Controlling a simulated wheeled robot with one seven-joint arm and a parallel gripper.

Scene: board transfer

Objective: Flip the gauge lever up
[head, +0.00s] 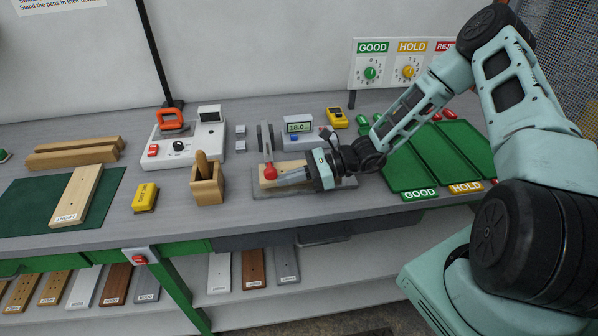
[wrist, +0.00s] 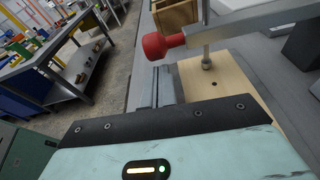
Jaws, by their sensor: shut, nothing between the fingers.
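The gauge lever (head: 267,150) is a grey bar with a red knob (head: 270,173) at its near end. In the wrist view the red knob (wrist: 155,46) sits just beyond my fingertips, with the lever bar (wrist: 255,20) running off to the upper right. A wooden board (head: 262,186) lies under the gauge; it also shows in the wrist view (wrist: 232,92), where a thin vertical rod (wrist: 206,45) comes down onto it. My gripper (head: 280,181) is shut and empty, low beside the knob on its near right side. I cannot tell whether it touches the knob.
A gauge readout (head: 298,127) showing about 18.0 stands behind my gripper. A wooden pen box (head: 207,190) stands to the left. A yellow device (head: 145,197) lies farther left. Green sorting trays (head: 428,172) lie to the right, beneath my arm.

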